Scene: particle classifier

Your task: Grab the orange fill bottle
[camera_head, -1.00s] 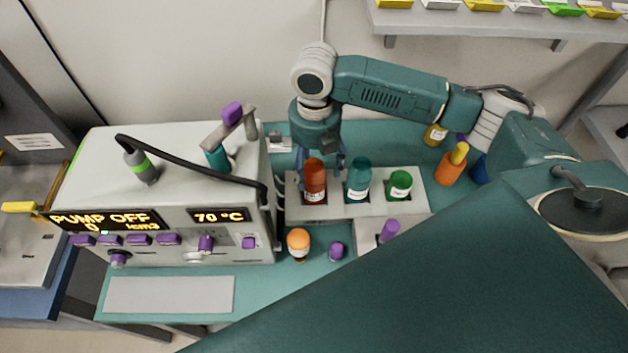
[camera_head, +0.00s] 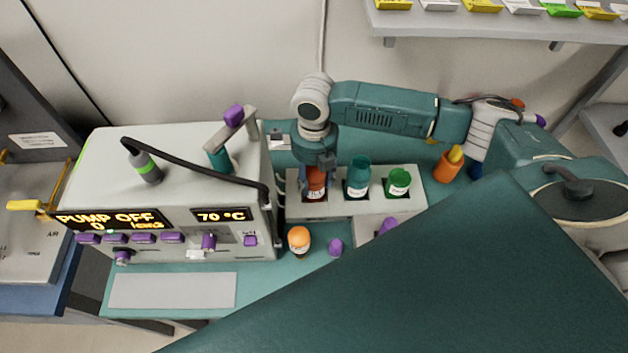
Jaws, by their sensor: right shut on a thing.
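The orange-red fill bottle (camera_head: 315,191) stands upright in the left slot of the grey rack (camera_head: 340,209) on the teal bench. My right gripper (camera_head: 318,172) reaches down over it from behind, and its fingers are shut on the bottle's upper part. The gripper hides the bottle's top. The bottle still sits in its slot. My left gripper is not in view.
A teal bottle (camera_head: 357,179) and a green-capped bottle (camera_head: 397,183) stand close by in the same rack. The pump machine (camera_head: 180,215) is just left. A small orange-capped bottle (camera_head: 299,239) stands in front. An orange cup (camera_head: 448,165) is at right.

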